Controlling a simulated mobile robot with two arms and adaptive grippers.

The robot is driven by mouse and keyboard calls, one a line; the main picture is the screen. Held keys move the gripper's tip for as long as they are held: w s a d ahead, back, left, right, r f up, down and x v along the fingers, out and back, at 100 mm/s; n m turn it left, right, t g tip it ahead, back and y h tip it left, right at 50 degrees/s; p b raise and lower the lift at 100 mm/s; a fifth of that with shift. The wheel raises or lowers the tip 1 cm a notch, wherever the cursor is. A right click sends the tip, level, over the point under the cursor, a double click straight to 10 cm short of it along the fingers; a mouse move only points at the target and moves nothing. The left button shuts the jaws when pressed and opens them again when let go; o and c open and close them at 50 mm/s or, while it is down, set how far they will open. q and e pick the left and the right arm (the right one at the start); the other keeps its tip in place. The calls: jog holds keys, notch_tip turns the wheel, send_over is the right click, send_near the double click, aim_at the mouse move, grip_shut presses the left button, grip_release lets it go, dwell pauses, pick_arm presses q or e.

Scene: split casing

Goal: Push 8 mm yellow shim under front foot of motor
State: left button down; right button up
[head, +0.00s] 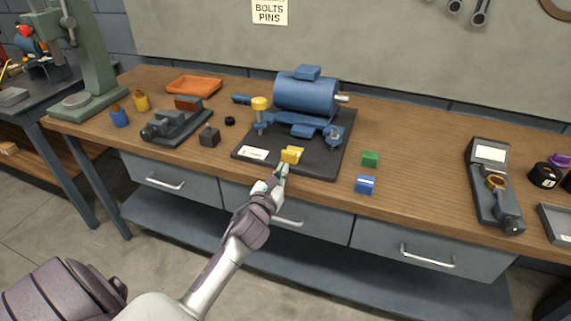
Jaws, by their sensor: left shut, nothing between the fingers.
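The blue motor (305,95) stands on a dark base plate (315,166) in the middle of the bench. Its front foot (302,131) faces my side. The yellow shim (292,154) lies on the plate in front of that foot, with bare plate between them. My left gripper (281,171) is shut and empty. Its fingertips are right at the near side of the yellow shim; I cannot tell whether they touch it. My right gripper is not in view.
A green block (370,159) and a blue block (366,184) lie right of the plate. A white label (253,153) is on the plate's left. A yellow-topped post (260,110) stands left of the motor. A vise (178,124) sits farther left, a gauge device (493,185) right.

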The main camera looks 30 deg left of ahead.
aim_at(288, 160)
pick_arm(q)
jog(key=shift+x, duration=1.4)
jog(key=x, duration=0.2)
jog(key=shift+w+a+b, duration=0.1)
jog(key=shift+w+b, duration=0.2)
jog(key=shift+w+a+f, duration=0.1)
jog(key=shift+w+f, duration=0.05)
jog(key=shift+w, duration=0.3)
jog(key=shift+s, duration=0.15)
